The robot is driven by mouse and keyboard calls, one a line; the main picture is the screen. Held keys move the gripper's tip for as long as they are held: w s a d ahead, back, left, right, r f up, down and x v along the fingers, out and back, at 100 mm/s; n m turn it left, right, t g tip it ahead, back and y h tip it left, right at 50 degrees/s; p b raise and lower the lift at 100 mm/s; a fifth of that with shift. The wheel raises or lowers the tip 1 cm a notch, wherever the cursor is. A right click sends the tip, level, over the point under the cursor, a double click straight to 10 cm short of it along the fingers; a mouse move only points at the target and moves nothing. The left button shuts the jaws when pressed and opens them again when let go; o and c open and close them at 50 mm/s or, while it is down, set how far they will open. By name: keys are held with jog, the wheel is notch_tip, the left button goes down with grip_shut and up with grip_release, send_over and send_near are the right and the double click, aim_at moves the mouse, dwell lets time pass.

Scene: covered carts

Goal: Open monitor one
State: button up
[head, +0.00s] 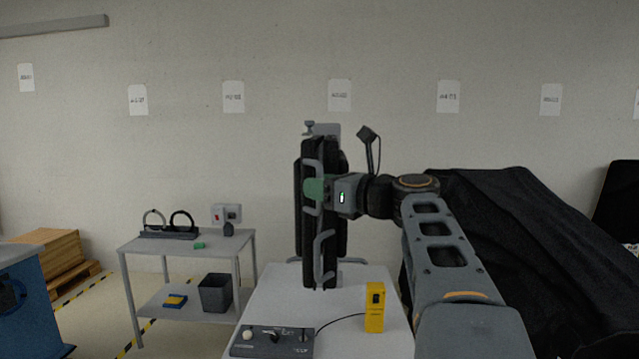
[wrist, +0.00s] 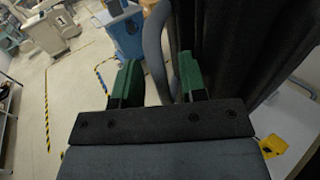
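The monitor (head: 331,242) stands on a white cart (head: 262,300) in the head view, dark and seen nearly edge-on. Grey handles (head: 322,255) run down its near edge. My gripper (head: 316,188) is at the upper handle, its green finger pads partly over it. In the wrist view, the green pads of my gripper (wrist: 158,82) are apart. A grey curved bar (wrist: 156,40) passes between them, with a small gap visible on one side. The dark ribbed surface (wrist: 232,50) lies close to the right pad. The monitor's far side is hidden.
A yellow box (head: 375,318) and a grey control box (head: 270,341) with a cable sit on the cart. A black draped cover (head: 530,230) fills the right. A side table (head: 130,245) and wooden pallets (head: 50,255) stand left, with open floor between.

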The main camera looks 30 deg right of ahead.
jog(key=shift+w+a, duration=0.1)
jog(key=shift+w, duration=0.1)
jog(key=shift+c, duration=0.2)
grip_shut()
dwell(0.4)
